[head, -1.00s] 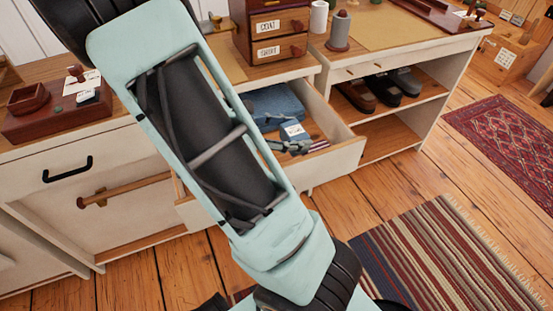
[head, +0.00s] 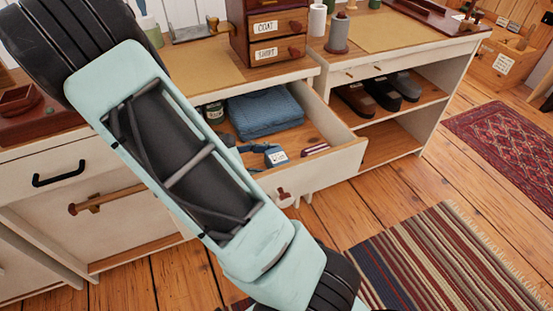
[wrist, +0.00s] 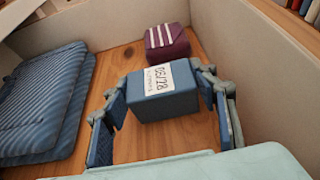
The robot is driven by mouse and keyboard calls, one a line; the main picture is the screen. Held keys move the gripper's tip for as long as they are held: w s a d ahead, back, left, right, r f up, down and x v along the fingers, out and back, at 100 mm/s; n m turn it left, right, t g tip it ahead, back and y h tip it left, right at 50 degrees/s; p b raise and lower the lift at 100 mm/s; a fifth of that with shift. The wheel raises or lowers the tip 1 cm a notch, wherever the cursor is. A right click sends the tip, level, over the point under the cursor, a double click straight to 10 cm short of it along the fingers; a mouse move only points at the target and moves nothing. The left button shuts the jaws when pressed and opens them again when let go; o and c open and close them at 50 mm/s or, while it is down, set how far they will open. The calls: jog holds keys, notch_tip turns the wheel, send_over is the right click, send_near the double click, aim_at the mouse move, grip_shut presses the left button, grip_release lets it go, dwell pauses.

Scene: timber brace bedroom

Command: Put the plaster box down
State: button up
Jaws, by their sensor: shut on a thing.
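The plaster box, a small blue box with a white label (wrist: 164,96), is between the fingers of my gripper (wrist: 162,104) in the wrist view. The fingers are shut on its two sides. In the head view the blue box (head: 276,156) is low inside the open drawer (head: 335,160), near its front. My gripper (head: 256,149) is partly hidden behind my arm. The box is at or very near the drawer's wooden bottom; I cannot tell whether it touches.
A folded blue striped cloth (wrist: 42,108) fills the drawer's left side. A jar (head: 213,112) stands left of the cloth. Bare drawer bottom lies between cloth and boxes.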

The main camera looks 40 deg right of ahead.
aim_at(272, 160)
jog(key=o, duration=1.2)
jog(key=shift+f, duration=0.1)
jog(key=shift+c, duration=0.2)
jog(key=shift+r, duration=0.25)
jog(key=p+v, duration=0.2)
jog(key=v, duration=0.5)
jog(key=shift+a, duration=0.25)
jog(key=shift+w, duration=0.1)
